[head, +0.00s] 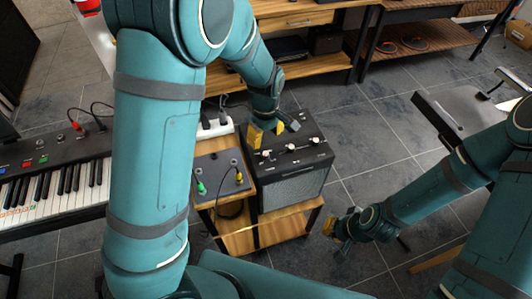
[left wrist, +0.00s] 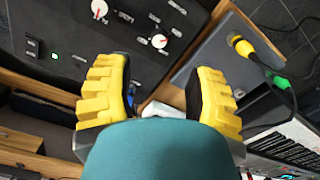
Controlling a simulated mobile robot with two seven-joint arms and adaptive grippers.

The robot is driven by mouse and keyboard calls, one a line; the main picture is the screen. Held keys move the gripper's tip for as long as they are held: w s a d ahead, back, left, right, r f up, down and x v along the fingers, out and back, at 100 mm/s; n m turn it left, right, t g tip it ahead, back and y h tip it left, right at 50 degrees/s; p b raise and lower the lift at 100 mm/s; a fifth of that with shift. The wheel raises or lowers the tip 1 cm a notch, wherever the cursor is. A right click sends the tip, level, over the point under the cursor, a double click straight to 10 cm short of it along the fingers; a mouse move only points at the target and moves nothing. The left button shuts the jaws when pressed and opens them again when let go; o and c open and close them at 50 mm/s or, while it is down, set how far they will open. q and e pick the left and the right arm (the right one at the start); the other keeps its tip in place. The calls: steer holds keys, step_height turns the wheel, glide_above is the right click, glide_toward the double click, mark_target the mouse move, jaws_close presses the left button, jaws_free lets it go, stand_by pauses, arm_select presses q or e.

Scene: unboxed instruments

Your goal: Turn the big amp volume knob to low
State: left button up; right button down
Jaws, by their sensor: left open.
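The black amp (head: 295,190) stands on a low wooden stand, with a row of pale knobs along its top panel. A white knob (head: 291,147) shows near the middle of that row. In the left wrist view, one white knob (left wrist: 159,41) and another white knob (left wrist: 99,9) with red marks sit on the black panel; I cannot tell which is the big volume knob. My left gripper (head: 266,132) is over the amp's back left part, and its yellow fingers are apart and empty in the left wrist view (left wrist: 160,98). My right gripper (head: 334,227) is right of the amp, clear of it.
A grey box (head: 218,172) with green and yellow plugs stands just left of the amp. A keyboard (head: 55,175) lies further left. A white power strip (head: 213,130) is behind the grey box. Tiled floor (head: 375,125) is free to the amp's right.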

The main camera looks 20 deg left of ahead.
mark_target(266, 154)
arm_select(q)
step_height(266, 154, down, 9)
steer(key=shift+r+b, duration=0.1)
steer(key=shift+b, duration=0.85)
steer(key=shift+o, duration=0.2)
jaws_close()
